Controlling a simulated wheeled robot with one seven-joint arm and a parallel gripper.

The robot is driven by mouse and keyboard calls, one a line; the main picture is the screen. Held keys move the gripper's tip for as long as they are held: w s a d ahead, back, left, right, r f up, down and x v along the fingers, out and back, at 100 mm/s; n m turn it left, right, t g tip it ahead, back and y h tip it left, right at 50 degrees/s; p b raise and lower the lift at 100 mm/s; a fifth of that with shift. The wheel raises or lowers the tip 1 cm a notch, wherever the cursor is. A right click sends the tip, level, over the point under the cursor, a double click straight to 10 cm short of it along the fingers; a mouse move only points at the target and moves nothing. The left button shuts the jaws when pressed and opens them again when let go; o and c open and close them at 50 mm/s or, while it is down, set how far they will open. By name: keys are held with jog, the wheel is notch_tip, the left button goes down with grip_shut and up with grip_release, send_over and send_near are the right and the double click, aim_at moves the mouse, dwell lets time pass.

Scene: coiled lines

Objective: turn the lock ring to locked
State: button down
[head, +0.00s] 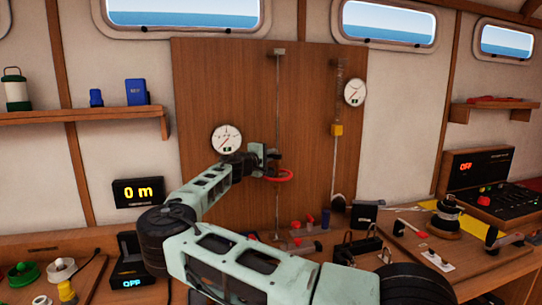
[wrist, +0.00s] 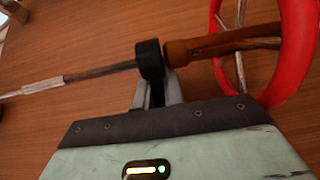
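In the wrist view a thin metal rod (wrist: 98,72) runs across the picture into a black collar (wrist: 150,60), which may be the lock ring. Beyond it are a brown hub (wrist: 195,48) and a red handwheel (wrist: 303,40) with metal spokes. In the head view the red wheel (head: 271,177) shows in front of the wooden panel, by the upright rod (head: 277,95). My gripper (wrist: 158,85) is at the collar, its grey fingers close together. The collar and hub hide the fingertips, so I cannot tell whether they grip it. No lock marking is readable. The head view also shows my gripper (head: 265,157).
A round gauge (head: 226,139) is on the panel (head: 215,80) just left of my gripper. A second gauge (head: 355,92) and a yellow block (head: 337,130) are to the right. The bench below is crowded, with a black box (head: 364,214) and a winch-like drum (head: 446,215).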

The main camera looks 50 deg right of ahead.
jog(key=shift+f, duration=0.15)
jog(key=shift+d+f+m+g+b, duration=0.1)
jog(key=shift+d+m+g+b, duration=0.15)
jog(key=shift+m+g+b, duration=0.65)
jog(key=shift+s+d+r+m+g+b, duration=0.1)
jog(key=shift+m+g+b, duration=0.15)
jog(key=shift+g, duration=0.45)
jog(key=shift+d+r+m+g+b, duration=0.1)
jog(key=shift+m+g, duration=0.25)
jog(key=shift+g, duration=0.35)
jog(key=c, duration=1.5)
grip_release()
jog(key=shift+a, duration=0.15)
jog(key=w+a+b, duration=0.1)
jog(key=a, duration=0.4)
jog(key=w+a+b, duration=0.1)
jog(key=a+b, duration=0.1)
jog(key=a, duration=0.4)
jog(key=w+a+b, duration=0.1)
jog(key=a, duration=0.5)
jog(key=shift+b, duration=0.4)
